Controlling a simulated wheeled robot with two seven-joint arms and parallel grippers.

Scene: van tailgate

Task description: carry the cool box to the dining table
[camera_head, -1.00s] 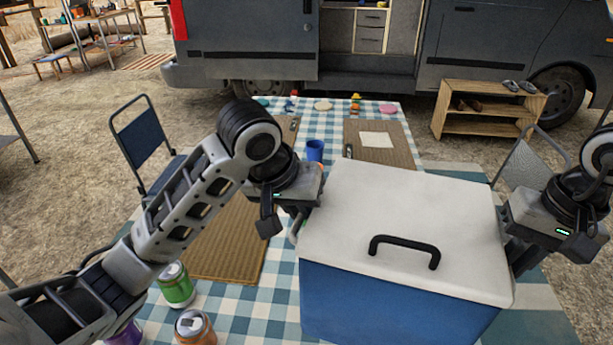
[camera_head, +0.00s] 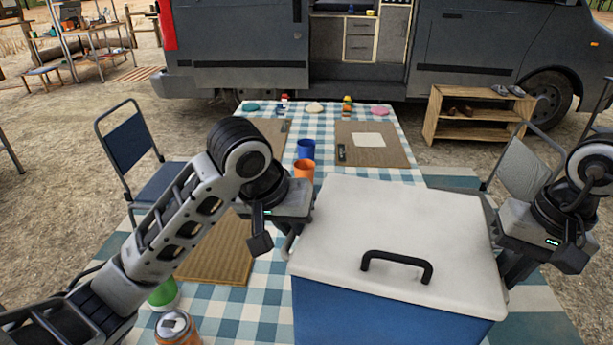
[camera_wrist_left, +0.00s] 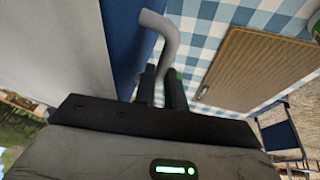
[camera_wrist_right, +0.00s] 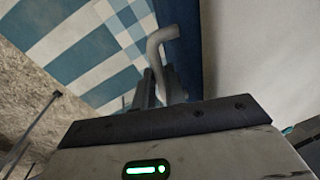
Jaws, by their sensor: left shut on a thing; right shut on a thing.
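The cool box (camera_head: 390,318) is blue with a white lid (camera_head: 410,225) and a black lid handle. It is in front of me, over the near part of the dining table (camera_head: 235,305) with its checked cloth; I cannot tell whether it touches the cloth. My left gripper (camera_head: 288,235) is at its left side, shut on a grey side handle (camera_wrist_left: 165,45). My right gripper (camera_head: 515,268) is at its right side, shut on the other grey side handle (camera_wrist_right: 162,45). The box looks level. Its underside is hidden.
An orange can (camera_head: 177,328) and a green can (camera_head: 163,294) stand left of the box. A blue cup (camera_head: 306,149) and an orange cup (camera_head: 304,169) stand just beyond it. Brown mats (camera_head: 372,143) lie on the table. A folding chair (camera_head: 135,150) stands left, a wooden shelf (camera_head: 470,130) behind right.

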